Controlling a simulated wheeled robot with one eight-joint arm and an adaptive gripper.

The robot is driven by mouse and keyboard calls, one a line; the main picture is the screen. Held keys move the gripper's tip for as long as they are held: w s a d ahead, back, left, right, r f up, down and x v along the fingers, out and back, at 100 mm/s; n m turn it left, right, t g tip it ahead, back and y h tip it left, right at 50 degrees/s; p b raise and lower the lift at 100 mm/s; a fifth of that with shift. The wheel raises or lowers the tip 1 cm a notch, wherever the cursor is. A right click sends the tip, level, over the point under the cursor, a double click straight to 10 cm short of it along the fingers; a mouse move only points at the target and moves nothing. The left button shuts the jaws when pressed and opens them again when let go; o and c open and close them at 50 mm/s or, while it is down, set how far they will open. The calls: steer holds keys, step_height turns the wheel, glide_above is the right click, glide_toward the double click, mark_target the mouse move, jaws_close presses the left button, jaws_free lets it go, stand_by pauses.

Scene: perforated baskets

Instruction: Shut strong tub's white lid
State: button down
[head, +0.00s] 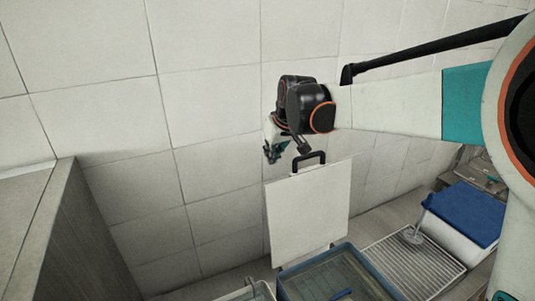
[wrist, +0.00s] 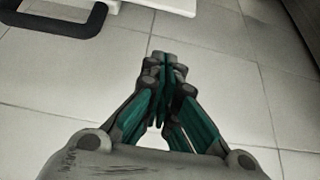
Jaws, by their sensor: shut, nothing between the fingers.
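The white lid (head: 307,215) stands upright, open, behind a blue-grey tub (head: 318,266) in the head view. A black handle (head: 309,160) sits on the lid's top edge. In the wrist view the handle (wrist: 55,18) is at the top left, with a strip of the white lid (wrist: 160,5) beside it. My gripper (head: 271,156) is up beside the wall, a little above and left of the handle, and apart from it. In the wrist view my gripper (wrist: 163,62) has its fingers together with nothing between them. The tub's lower part is cut off by the frame.
A tiled wall (head: 210,110) runs behind everything. Right of the tub are a ribbed drainer (head: 415,262) and a white box with a blue lid (head: 465,212). A grey panel (head: 70,235) stands at the left. A small blue thing (head: 342,294) lies in the tub.

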step_height(320, 180, down, 7)
steer(key=p, duration=0.2)
steer(key=shift+w+f, duration=0.2)
steer(key=shift+w, duration=0.1)
steer(key=shift+s, duration=0.1)
stand_by(0.3)
steer(key=shift+s+a, duration=0.1)
